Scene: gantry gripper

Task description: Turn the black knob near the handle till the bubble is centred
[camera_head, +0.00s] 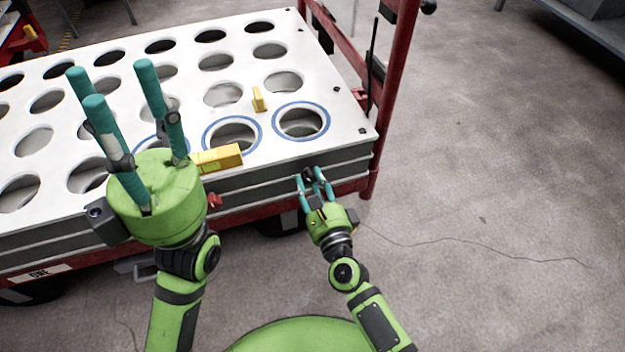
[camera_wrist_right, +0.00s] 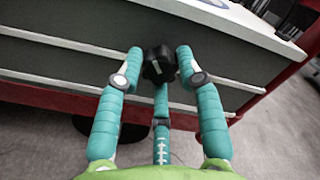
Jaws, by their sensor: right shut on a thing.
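The black knob (camera_head: 308,173) sits on the front side of the cart near its right corner, close to the red handle frame (camera_head: 392,75). It also shows in the right wrist view (camera_wrist_right: 158,65), with a light mark on its face. My right gripper (camera_head: 316,183) is shut on the knob, its teal fingers around it. My left gripper (camera_head: 110,88) is open and empty, fingers pointing up, in front of the cart top. A small yellow piece (camera_head: 259,99) and a yellow block (camera_head: 220,158) are on the cart top; either may be the level, and no bubble can be made out.
The white cart top (camera_head: 352,130) has rows of round holes, some ringed in blue. Its red frame runs along the front below. Grey floor to the right is clear apart from a thin dark line (camera_head: 450,243). Grey furniture (camera_head: 590,20) stands at the far right.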

